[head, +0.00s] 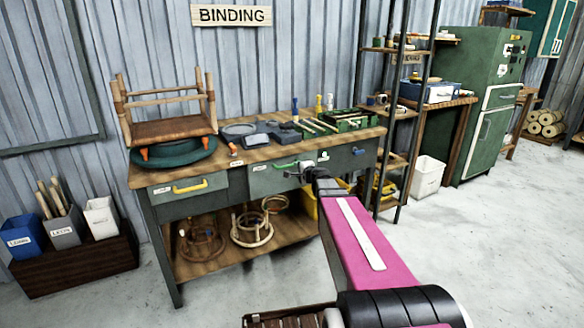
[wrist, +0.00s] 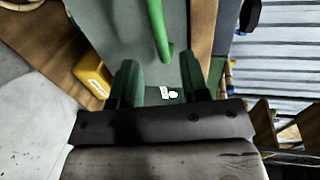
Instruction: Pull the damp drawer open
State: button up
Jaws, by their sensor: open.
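The workbench has a row of grey-green drawers. The middle drawer front (head: 262,182) has a green handle (head: 284,167); the drawer labels are too small to read, so I cannot tell which one is damp. All drawers look shut. My gripper (head: 300,171) is in front of the middle drawer, near the right end of the green handle. In the wrist view my gripper (wrist: 158,68) is open, with the end of the green handle (wrist: 157,28) between and beyond its green fingers. A small white label with a green mark (wrist: 168,93) shows between the fingers. Contact cannot be told.
The left drawer has a yellow handle (head: 189,186) and the right one a blue handle (head: 358,151). The benchtop (head: 215,158) carries a stool frame and tools. Rattan rings (head: 252,229) and a yellow crate (head: 309,204) sit below. The floor in front is clear.

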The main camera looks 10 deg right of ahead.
aim_at(291, 166)
jog(key=x, duration=0.8)
jog(key=shift+a, duration=0.1)
grip_shut()
